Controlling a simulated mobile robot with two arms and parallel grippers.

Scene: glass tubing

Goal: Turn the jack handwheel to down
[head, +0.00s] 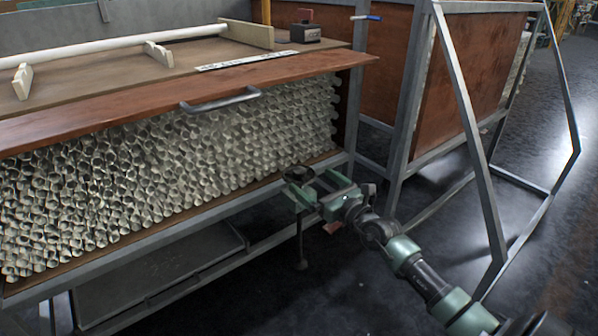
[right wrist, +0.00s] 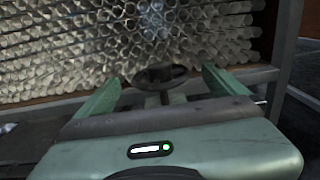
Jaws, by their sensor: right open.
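The jack handwheel (right wrist: 160,74) is a dark round wheel on a short stem, seen in the right wrist view in front of the glass tubes. In the head view the handwheel (head: 298,173) is small and dark at the right front corner of the tube rack, partly hidden by the gripper. My right gripper (head: 318,187) is open with its green fingers pointing at the wheel. In the right wrist view the fingers of my gripper (right wrist: 160,88) stand apart on either side of the wheel, with visible gaps. My left gripper is out of view.
The bench (head: 150,103) holds a packed stack of glass tubes (head: 170,170) under its wooden top, with a metal handle (head: 221,101). A grey metal frame (head: 470,95) stands to the right. The dark floor (head: 385,285) between them is mostly clear.

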